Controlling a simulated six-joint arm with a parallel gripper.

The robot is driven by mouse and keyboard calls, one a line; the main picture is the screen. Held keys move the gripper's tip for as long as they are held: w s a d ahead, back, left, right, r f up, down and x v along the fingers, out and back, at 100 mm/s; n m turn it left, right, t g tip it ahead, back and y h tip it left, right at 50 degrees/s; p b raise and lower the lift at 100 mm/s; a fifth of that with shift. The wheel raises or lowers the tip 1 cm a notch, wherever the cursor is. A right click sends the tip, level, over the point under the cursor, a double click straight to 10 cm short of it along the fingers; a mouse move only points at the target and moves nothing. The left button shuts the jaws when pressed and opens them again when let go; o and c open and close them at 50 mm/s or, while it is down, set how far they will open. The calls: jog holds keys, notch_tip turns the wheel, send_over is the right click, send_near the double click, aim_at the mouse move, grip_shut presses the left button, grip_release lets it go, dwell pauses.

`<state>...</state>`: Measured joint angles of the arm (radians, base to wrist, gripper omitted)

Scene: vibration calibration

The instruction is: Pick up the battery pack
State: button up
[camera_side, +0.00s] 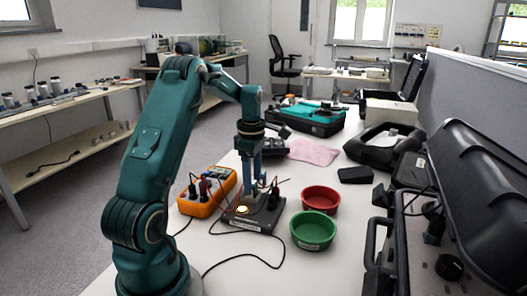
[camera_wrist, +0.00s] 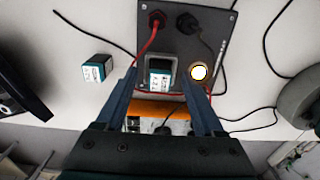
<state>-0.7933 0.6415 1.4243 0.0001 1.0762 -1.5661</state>
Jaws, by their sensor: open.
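My gripper (camera_side: 256,182) points down above a dark plate (camera_side: 265,216) in the side view. In the wrist view my gripper (camera_wrist: 158,77) is open, with one dark blue finger on each side of a small pack. This battery pack (camera_wrist: 159,80), with a white and teal label, sits in a square grey holder on the plate (camera_wrist: 205,22). It appears between the fingers; I cannot tell whether they reach down beside it. A second, similar pack (camera_wrist: 97,67) lies loose on the white table to the left. The fingers hide the seated pack in the side view.
Red and black leads plug into the plate, beside a lit round spot (camera_wrist: 199,72). An orange meter (camera_side: 207,192) stands close by. A green bowl (camera_side: 313,230) and a red bowl (camera_side: 321,199) stand right of the plate. Open black cases (camera_side: 470,200) line the right side.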

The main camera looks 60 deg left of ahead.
jog(key=shift+f, duration=0.85)
grip_shut()
